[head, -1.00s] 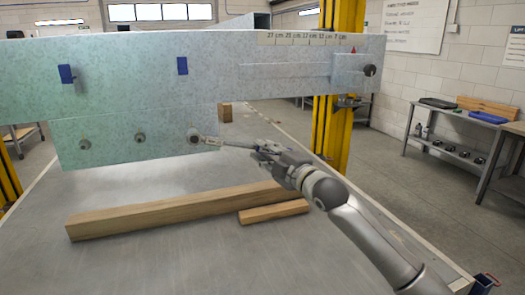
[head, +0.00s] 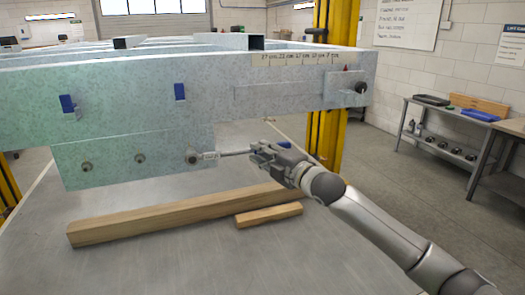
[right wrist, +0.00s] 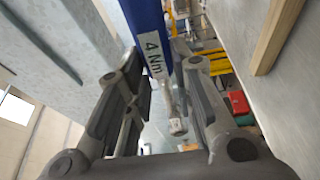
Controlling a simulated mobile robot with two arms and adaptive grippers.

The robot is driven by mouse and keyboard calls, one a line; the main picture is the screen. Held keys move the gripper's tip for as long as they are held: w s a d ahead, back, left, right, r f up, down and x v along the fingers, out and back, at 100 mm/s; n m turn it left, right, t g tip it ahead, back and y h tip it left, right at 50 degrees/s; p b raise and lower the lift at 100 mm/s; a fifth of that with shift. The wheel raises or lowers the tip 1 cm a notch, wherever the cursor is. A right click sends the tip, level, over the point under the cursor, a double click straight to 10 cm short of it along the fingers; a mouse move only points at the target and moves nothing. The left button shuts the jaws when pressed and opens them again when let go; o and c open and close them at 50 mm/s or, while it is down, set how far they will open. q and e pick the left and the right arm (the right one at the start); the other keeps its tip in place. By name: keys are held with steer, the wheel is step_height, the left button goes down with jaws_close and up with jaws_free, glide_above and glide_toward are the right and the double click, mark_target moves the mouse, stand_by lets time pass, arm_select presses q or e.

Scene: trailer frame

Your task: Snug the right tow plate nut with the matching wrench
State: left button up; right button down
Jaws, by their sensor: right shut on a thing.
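The tow plate (head: 113,160) is a pale, speckled metal plate low on the trailer frame's near face, with three nuts in a row. The right tow plate nut (head: 192,159) is near its right end. The wrench (head: 235,154) reaches right from this nut, its head at the nut; whether it is fully seated I cannot tell. My right gripper (head: 256,151) is shut on the wrench handle, right of the plate. The right wrist view shows the blue handle (right wrist: 143,17), labelled "4 Nm", between the fingers. My left gripper is not in view.
A long timber (head: 170,215) and a short wood block (head: 269,214) lie on the grey surface below. A yellow post (head: 328,135) stands behind my right arm. A side bench (head: 455,120) holds trays at the right.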

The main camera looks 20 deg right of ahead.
arm_select(q)
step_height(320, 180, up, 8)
steer(key=p, duration=0.7)
arm_select(e)
step_height(320, 180, up, 10)
steer(key=a+n+g+h, duration=0.1)
steer(key=a+n, duration=0.1)
steer(key=n, duration=0.3)
steer(key=shift+a+n+g, duration=0.3)
steer(key=shift+n+g, duration=0.1)
arm_select(q)
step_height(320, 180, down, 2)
steer(key=shift+b, duration=1.1)
arm_select(e)
steer(key=shift+d+f+m, duration=0.35)
steer(key=shift+f+m, duration=0.05)
steer(key=shift+f, duration=0.25)
steer(key=shift+d+f+m, duration=0.3)
steer(key=shift+f+m, duration=0.1)
steer(key=shift+f, duration=0.2)
